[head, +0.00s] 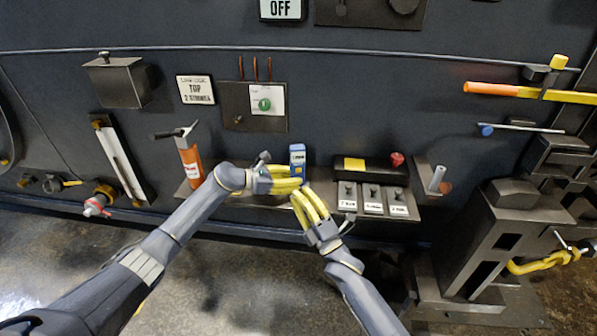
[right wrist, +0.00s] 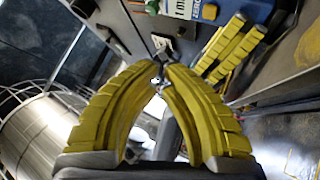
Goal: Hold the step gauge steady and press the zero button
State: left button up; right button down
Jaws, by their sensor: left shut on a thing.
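The step gauge (head: 297,157), a small blue upright device with a pale display, stands at the shelf in the middle of the head view. Part of its blue body and white label also shows at the top of the right wrist view (right wrist: 188,9). My left gripper (head: 298,184) is shut on its lower part, and the yellow fingers hide that part. My right gripper (head: 297,194) is just below and in front, its curved fingertips together with nothing seen between them. It is close to the gauge but apart from it.
An orange canister (head: 189,162) stands on the shelf to the left. A dark metal machine (head: 480,240) stands far right. The floor in front is clear.

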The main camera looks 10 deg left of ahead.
aim_at(296, 172)
pick_arm(q)
jog(key=shift+f, duration=0.15)
pick_arm(e)
jog(key=shift+w+a, duration=0.5)
jog(key=shift+w, duration=0.8)
jog(key=shift+w+a, duration=0.55)
jog(key=shift+w, duration=0.8)
jog(key=shift+w+a, duration=0.5)
jog(key=shift+w, duration=0.8)
jog(key=shift+w, duration=0.15)
jog(key=shift+w+a, duration=0.15)
jog(key=shift+w, duration=0.1)
jog(key=shift+w+a, duration=0.15)
jog(key=shift+w, duration=0.4)
pick_arm(q)
jog(key=shift+s, duration=0.1)
pick_arm(e)
jog(key=shift+s, duration=0.1)
jog(key=shift+s+d, duration=0.3)
jog(key=shift+s, duration=0.55)
jog(key=shift+s, duration=0.1)
jog(key=shift+s+d, duration=0.3)
jog(key=shift+s, duration=0.45)
jog(key=shift+s+d, duration=0.3)
jog(key=shift+s, duration=0.4)
jog(key=shift+s+d, duration=0.3)
jog(key=shift+s, duration=0.45)
